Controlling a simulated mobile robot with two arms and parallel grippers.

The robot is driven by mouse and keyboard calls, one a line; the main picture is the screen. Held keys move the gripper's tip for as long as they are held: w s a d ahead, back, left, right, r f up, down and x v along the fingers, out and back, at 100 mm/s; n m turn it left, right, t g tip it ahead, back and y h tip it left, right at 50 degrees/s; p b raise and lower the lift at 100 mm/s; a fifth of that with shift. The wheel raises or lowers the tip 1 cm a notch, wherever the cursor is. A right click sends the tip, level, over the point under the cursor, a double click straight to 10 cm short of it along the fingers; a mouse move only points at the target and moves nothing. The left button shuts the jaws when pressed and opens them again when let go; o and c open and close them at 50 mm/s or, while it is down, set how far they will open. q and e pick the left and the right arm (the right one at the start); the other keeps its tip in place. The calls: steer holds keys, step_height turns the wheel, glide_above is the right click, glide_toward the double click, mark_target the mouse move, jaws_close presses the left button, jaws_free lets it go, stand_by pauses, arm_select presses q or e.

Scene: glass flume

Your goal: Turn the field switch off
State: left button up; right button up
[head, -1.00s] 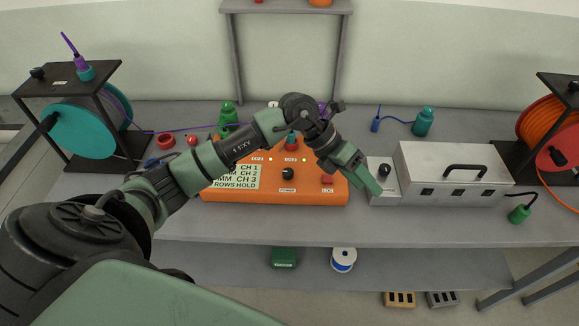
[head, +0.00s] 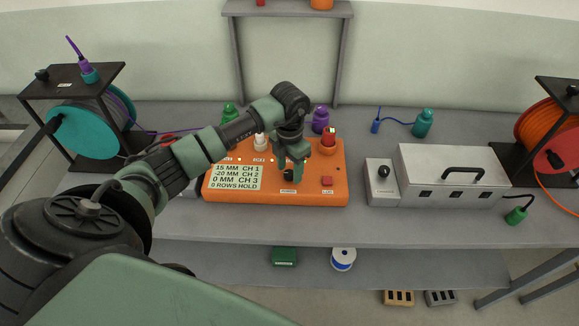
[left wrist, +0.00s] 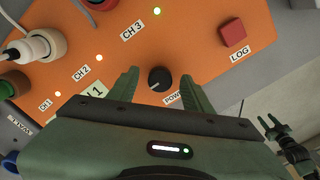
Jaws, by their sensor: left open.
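An orange box (head: 325,190) on the bench carries a lit readout, a red button and a black round knob (left wrist: 159,79) with a label partly hidden that begins "POW". My left gripper (head: 292,172) is over the front of this box, pointing down and open. In the left wrist view its two fingers stand on either side of the black knob; I cannot tell whether they touch it. A white box (head: 382,193) to the right has another black knob (head: 383,171) on top, its label too small to read. A green two-pronged shape at the wrist view's right edge looks like my right gripper (left wrist: 275,127).
A long pale box (head: 455,178) with a black handle adjoins the white box. Plugs in several colours stand in and behind the orange box. Cable reels (head: 85,130) (head: 553,140) flank the bench. The bench front is clear.

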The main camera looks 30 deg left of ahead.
arm_select(q)
steer(key=shift+f, duration=0.15)
jaws_close()
